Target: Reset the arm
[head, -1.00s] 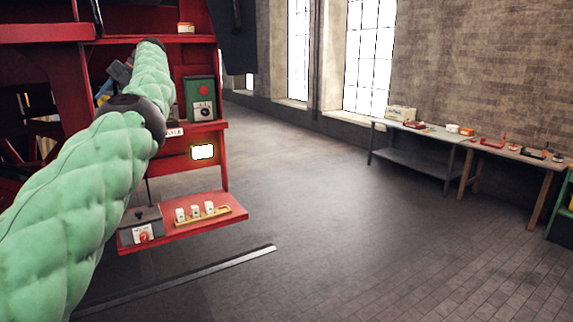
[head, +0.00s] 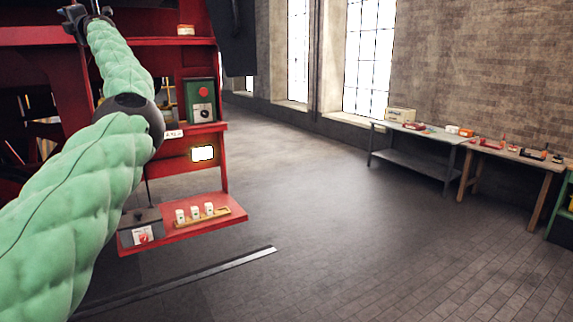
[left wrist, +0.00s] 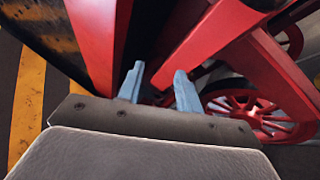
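My left arm, in a padded green sleeve, comes in from the left of the head view and reaches up in front of a red machine frame (head: 170,83). My left gripper (head: 88,9) is at the top edge of that view, partly cut off. In the left wrist view its two blue-grey fingers (left wrist: 156,78) stand apart with nothing between them. Red beams (left wrist: 225,40) lie beyond the fingertips, and I cannot tell how close they are. My right gripper is in neither view.
A red shelf (head: 180,240) holds small white items (head: 195,213) and a grey box (head: 141,228). A green control box (head: 200,100) stands above. Benches (head: 420,150) line the right wall. The floor (head: 330,240) between is clear. A spoked red wheel (left wrist: 255,108) shows in the wrist view.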

